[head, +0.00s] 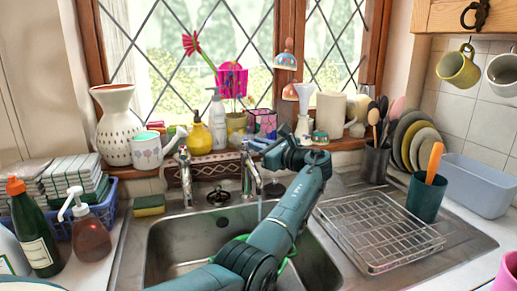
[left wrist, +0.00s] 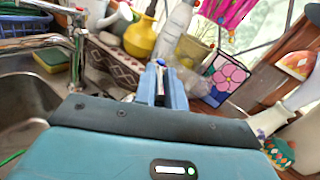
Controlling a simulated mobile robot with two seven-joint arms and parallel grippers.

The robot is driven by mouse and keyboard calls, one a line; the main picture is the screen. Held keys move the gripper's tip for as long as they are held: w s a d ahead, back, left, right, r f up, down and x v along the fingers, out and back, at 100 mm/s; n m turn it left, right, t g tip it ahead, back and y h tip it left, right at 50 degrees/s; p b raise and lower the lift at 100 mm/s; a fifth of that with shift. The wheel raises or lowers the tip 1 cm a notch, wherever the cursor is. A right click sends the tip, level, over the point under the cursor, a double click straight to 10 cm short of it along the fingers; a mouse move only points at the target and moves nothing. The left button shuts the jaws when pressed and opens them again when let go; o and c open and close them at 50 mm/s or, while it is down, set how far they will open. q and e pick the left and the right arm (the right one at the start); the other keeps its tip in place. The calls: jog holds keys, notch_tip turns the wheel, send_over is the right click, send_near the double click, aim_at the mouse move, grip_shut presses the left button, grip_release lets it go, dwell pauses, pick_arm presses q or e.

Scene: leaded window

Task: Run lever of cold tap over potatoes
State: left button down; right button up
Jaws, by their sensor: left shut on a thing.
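The cold tap (head: 248,178) stands behind the right side of the sink (head: 190,237). My left gripper (head: 259,144) is at its top, shut on its lever. In the left wrist view the lever, with a blue mark on its end, lies between the blue fingers (left wrist: 161,88). A thin pale streak, seemingly water, shows below the spout. A second tap (head: 184,172) stands to the left; it also shows in the left wrist view (left wrist: 76,45). A green rim in the sink is mostly behind my left arm. No potatoes can be made out. My right gripper is out of view.
The sill behind the taps is crowded: a yellow vase (head: 199,138), a clear bottle (head: 217,122), a flowered box (head: 263,123). A wire rack (head: 375,230) is right of the sink. A green sponge (head: 149,205) and soap bottle (head: 90,236) are left.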

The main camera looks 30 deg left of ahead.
pick_arm(q)
jog(key=shift+w+n+g, duration=0.2)
jog(key=shift+n+g, duration=0.2)
jog(key=shift+g, duration=0.2)
jog(key=c, duration=1.5)
grip_release()
jog(key=shift+o, duration=0.2)
jog(key=s+d+b, duration=0.1)
jog(key=s+d, duration=0.1)
jog(key=d, duration=1.1)
jog(key=shift+b, duration=0.4)
